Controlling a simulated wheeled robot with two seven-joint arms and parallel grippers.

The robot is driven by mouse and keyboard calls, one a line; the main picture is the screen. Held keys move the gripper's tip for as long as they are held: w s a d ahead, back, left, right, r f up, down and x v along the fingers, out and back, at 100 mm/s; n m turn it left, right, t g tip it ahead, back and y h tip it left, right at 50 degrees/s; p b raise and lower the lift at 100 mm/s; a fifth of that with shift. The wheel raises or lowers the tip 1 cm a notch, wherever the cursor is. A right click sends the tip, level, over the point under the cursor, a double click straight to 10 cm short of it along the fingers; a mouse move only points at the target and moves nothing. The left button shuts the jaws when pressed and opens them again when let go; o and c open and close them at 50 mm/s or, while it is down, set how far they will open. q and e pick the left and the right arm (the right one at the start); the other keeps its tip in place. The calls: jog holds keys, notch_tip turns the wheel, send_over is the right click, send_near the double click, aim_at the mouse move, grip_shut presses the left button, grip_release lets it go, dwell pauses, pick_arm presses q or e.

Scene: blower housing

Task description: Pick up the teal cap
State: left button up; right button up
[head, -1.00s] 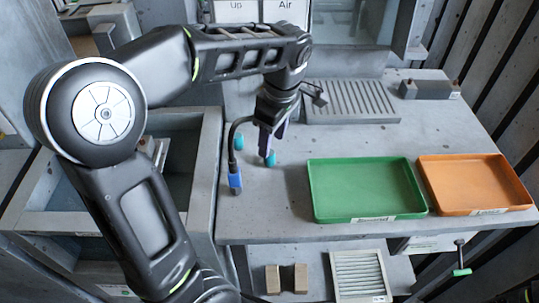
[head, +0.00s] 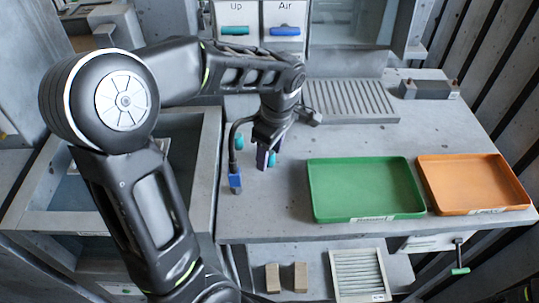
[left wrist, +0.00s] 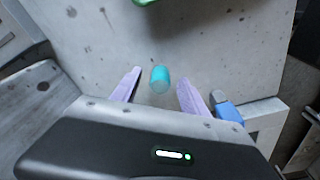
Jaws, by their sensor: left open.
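A small teal cap (head: 271,159) stands on the grey worktop, left of the green tray. My left gripper (head: 264,158) points down at it with its fingers open, partly covering the cap in the head view. In the left wrist view the cap (left wrist: 160,79) sits between the two pale purple fingers (left wrist: 158,88), near the tips, with a gap on each side. A second teal piece (head: 239,141) shows left of the gripper, beside the black hose; it does not show in the left wrist view. My right gripper is out of view.
A black hose with a blue end (head: 235,181) stands close left of the gripper; the blue end also shows in the left wrist view (left wrist: 229,112). The green tray (head: 366,189) and orange tray (head: 473,184) look empty. A slotted grey plate (head: 350,101) lies behind.

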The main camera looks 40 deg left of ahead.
pick_arm(q)
jog(key=shift+c, duration=0.3)
grip_shut()
dwell(0.3)
